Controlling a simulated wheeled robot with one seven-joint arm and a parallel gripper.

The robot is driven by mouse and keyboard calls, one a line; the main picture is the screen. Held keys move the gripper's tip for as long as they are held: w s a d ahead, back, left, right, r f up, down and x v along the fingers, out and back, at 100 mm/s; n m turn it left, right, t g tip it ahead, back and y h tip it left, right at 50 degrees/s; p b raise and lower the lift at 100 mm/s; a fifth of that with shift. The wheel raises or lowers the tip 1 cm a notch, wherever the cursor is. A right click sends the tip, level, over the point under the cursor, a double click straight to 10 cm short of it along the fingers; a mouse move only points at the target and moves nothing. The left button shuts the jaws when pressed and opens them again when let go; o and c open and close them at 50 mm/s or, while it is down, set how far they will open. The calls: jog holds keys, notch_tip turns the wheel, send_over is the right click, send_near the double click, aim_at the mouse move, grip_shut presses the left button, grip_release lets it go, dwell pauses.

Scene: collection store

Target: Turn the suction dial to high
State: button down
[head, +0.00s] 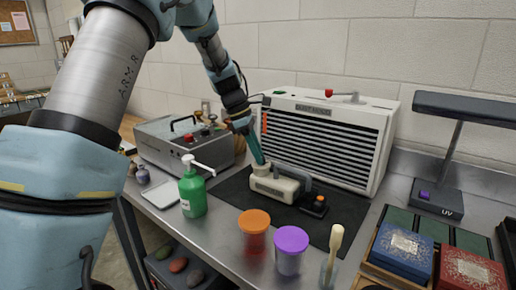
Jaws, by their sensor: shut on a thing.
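A cream device (275,187) with a dark grey handle lies on the black mat (345,208). A round cream knob (262,169) stands at its left end; I take this to be the suction dial. My gripper (259,161) comes down from above, its teal fingers shut on this knob and slightly tilted. The fingers hide part of the knob, and no dial markings are readable, so its setting cannot be told.
A white louvred unit (385,120) stands behind the mat. A green pump bottle (193,195), an orange-lidded jar (254,240), a purple-lidded jar (290,262) and a brush (334,245) stand in front. A grey metal box (165,150) is at left, a UV lamp (437,195) at right.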

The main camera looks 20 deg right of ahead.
jog(key=m+y+p, duration=0.1)
jog(key=m, duration=0.1)
jog(key=m+g+p, duration=0.1)
jog(key=m+p, duration=0.1)
jog(key=m, duration=0.1)
jog(key=shift+w+d+r+m+g+y, duration=0.2)
jog(key=shift+m+g+y, duration=0.1)
jog(key=shift+y, duration=0.1)
jog(key=m, duration=0.1)
jog(key=m+y+p, duration=0.1)
jog(key=m, duration=0.1)
jog(key=m+y+p, duration=0.1)
jog(key=m, duration=0.1)
jog(key=shift+d+f+g, duration=0.2)
jog(key=shift+d+g, duration=0.05)
jog(key=shift+g, duration=0.05)
jog(key=shift+m+p, duration=0.3)
jog(key=shift+m, duration=0.1)
jog(key=c, duration=0.6)
grip_release()
jog(key=b+v, duration=0.3)
jog(key=v, duration=0.7)
jog(key=shift+w+r, duration=0.15)
jog(key=shift+r, duration=0.25)
